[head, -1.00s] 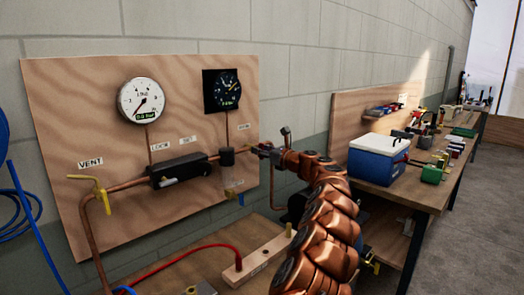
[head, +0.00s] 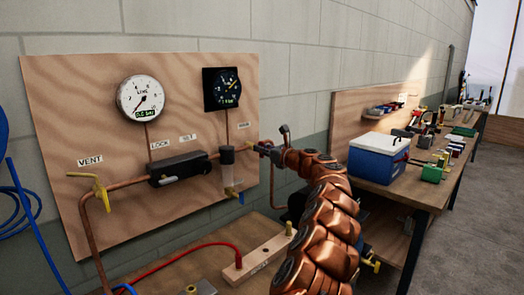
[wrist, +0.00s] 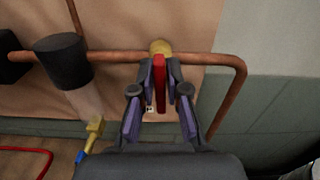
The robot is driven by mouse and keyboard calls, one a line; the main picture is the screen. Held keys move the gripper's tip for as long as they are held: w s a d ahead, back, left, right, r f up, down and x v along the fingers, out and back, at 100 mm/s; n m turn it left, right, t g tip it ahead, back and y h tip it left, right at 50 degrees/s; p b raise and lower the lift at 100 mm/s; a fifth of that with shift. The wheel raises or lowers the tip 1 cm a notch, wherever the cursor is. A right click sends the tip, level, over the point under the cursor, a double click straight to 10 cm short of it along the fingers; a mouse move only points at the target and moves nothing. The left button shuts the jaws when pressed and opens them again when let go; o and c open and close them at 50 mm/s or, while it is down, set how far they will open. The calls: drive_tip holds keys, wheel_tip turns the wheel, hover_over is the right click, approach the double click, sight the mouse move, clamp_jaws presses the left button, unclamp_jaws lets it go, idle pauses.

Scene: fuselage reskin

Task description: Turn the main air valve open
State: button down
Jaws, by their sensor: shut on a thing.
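The main air valve is on the copper pipe at the right side of the wooden panel, with a brass body (wrist: 160,47) and a red lever handle (wrist: 160,82). In the wrist view the handle points from the pipe toward my gripper, crosswise to the pipe. My gripper (wrist: 160,76) is shut on the red handle, one finger on each side. In the head view my gripper (head: 268,150) is at the valve's brass end (head: 253,145), and my arm partly hides that area.
The panel (head: 60,130) carries a white line gauge (head: 140,97) reading about 0.0 bar, a black gauge (head: 221,89), a yellow vent handle (head: 100,190) and a dark lockout block (head: 183,168). A filter bowl (head: 228,165) hangs close left of the valve. A blue cooler (head: 378,158) stands on the right bench.

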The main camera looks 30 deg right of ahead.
drive_tip(key=n+b, duration=0.3)
drive_tip(key=n, duration=0.1)
drive_tip(key=shift+f, duration=0.25)
drive_tip(key=n+b, duration=0.3)
drive_tip(key=n, duration=0.1)
drive_tip(key=shift+a+n+b, duration=0.15)
drive_tip(key=shift+n+b, duration=0.15)
drive_tip(key=shift+b, duration=0.05)
drive_tip(key=shift+a+f+n+b, duration=0.1)
drive_tip(key=shift+n+b, duration=1.3)
drive_tip(key=shift+n, duration=0.75)
drive_tip(key=shift+a+f+n+b, duration=0.1)
drive_tip(key=shift+n+b, duration=1.25)
drive_tip(key=shift+n, duration=0.8)
drive_tip(key=shift+r, duration=0.1)
drive_tip(key=c, duration=1.2)
unclamp_jaws()
drive_tip(key=shift+c, duration=0.2)
drive_tip(key=shift+s, duration=0.1)
